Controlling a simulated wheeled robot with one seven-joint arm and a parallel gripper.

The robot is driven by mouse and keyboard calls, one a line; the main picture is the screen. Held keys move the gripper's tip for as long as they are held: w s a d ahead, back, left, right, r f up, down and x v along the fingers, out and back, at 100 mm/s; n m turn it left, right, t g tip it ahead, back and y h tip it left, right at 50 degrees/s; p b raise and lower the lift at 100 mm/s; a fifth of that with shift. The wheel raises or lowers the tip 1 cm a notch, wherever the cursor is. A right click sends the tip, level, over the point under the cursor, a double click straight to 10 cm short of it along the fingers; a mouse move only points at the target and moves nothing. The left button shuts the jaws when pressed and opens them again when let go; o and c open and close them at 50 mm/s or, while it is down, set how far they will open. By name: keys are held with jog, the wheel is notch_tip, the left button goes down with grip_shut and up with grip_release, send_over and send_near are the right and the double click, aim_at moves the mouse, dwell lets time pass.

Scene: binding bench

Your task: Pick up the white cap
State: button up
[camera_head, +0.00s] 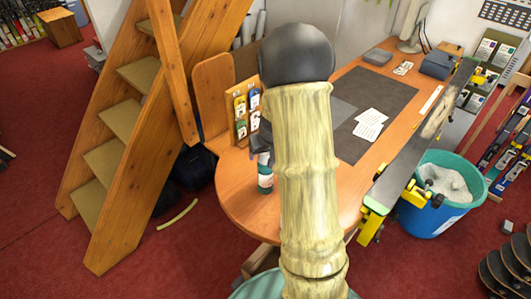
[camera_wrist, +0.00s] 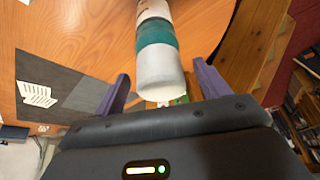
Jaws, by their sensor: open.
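A bottle (camera_wrist: 157,45) with a teal band stands on the wooden table in the wrist view. Its near end is a pale grey-white section (camera_wrist: 160,78) with a small white tip (camera_wrist: 165,103); I cannot tell which of these is the white cap. My gripper (camera_wrist: 161,72) is open, with one purple finger on each side of the pale end and a visible gap on both sides.
The wooden table (camera_head: 240,205) holds a dark mat (camera_head: 385,92) with white papers (camera_head: 369,124). A card rack (camera_head: 246,112) stands just behind the bottle. A snowboard-like plank (camera_head: 415,150) runs along the right edge, beside a teal bin (camera_head: 436,215). Wooden stairs (camera_head: 125,125) rise at the left.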

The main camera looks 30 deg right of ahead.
jog(key=shift+c, duration=0.2)
jog(key=c, duration=1)
notch_tip(320, 180, up, 10)
jog(key=shift+b, duration=0.5)
jog(key=shift+r+p, duration=0.75)
jog(key=shift+r, duration=0.25)
dwell(0.4)
